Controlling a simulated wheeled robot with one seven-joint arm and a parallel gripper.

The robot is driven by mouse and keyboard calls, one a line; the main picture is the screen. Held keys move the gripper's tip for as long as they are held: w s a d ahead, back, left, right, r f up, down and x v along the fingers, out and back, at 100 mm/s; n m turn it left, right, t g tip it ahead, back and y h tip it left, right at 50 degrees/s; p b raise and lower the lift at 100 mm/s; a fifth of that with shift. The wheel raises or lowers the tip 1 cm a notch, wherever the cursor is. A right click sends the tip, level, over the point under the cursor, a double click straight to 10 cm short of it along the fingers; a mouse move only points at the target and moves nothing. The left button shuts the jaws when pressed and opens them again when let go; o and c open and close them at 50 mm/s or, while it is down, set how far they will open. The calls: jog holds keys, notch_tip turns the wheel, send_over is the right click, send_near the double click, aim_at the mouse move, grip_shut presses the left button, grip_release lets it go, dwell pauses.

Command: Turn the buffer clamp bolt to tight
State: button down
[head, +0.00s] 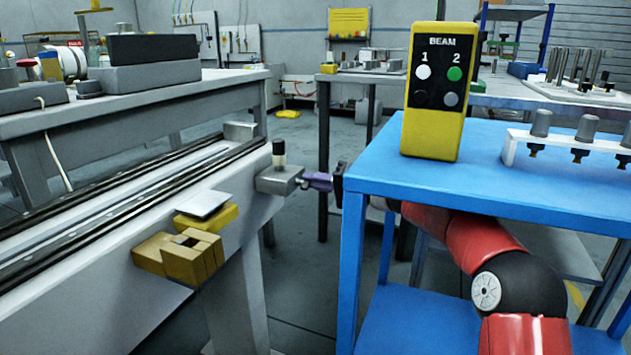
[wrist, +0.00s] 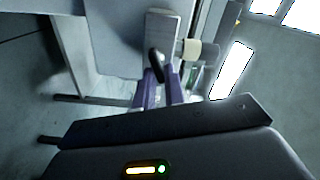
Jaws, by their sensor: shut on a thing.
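My gripper (head: 308,180) has purple fingers and reaches the block's right side from behind the blue cart. In the wrist view my gripper (wrist: 158,92) is shut on a dark rod-like part (wrist: 155,64), which looks like the buffer clamp bolt. The post shows as a pale cylinder (wrist: 193,49) to the right of the fingers. The bolt is hidden in the head view, and its turn angle cannot be told.
The blue cart (head: 470,170) stands close to my arm and carries a yellow BEAM box (head: 437,130) and a white rack (head: 570,150). Yellow blocks (head: 178,258) sit on the conveyor's side. Open floor (head: 310,275) lies between conveyor and cart.

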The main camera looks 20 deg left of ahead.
jog(key=c, duration=1.5)
grip_release()
jog(key=d, duration=0.7)
jog(key=shift+s+d, duration=0.3)
jog(key=shift+d, duration=0.1)
